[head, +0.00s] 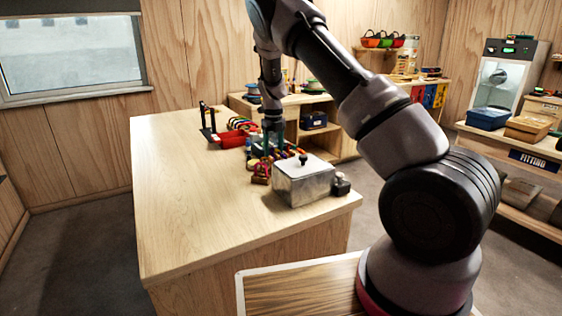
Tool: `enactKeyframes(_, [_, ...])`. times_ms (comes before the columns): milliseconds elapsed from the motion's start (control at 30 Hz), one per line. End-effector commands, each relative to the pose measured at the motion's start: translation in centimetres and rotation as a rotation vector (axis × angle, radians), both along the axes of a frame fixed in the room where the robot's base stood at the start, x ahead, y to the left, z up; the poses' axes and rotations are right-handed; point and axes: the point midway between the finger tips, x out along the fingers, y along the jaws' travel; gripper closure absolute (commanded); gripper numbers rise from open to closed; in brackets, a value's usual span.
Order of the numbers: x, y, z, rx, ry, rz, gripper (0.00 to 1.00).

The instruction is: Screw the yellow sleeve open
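My gripper (273,140) points down over the far part of the wooden workbench (190,215), just behind the grey metal box. Its fingers are small, dark and partly hidden among the gear, so I cannot tell whether they are open or hold anything. Red and yellowish gear (261,171) lies on the bench just below and left of the gripper, beside the box. I cannot make out a yellow sleeve on any piece, nor whether one is screwed open or shut.
The metal box (303,184) with a dark knob on its lid stands at the bench's right edge, a small dark item (341,184) beside it. A red tray (236,135) and a dark stand (208,122) are farther back. The bench's left and front are clear.

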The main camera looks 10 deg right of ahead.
Motion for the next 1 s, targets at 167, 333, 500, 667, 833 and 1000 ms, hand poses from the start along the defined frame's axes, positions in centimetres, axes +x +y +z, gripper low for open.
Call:
enactKeyframes(167, [0.0,0.1,0.7,0.002,-0.002,0.001,0.45])
enactKeyframes(333, [0.0,0.1,1.3,0.001,-0.001,0.001,0.45])
enactKeyframes(500, [0.0,0.1,1.3,0.001,-0.001,0.001,0.45])
enactKeyframes(667, [0.0,0.1,1.3,0.001,-0.001,0.000,0.45])
enactKeyframes(833, [0.2,-0.5,1.3,0.000,-0.001,-0.001,0.45])
enactKeyframes(1000, [0.5,-1.4,1.3,0.000,-0.001,-0.001,0.45])
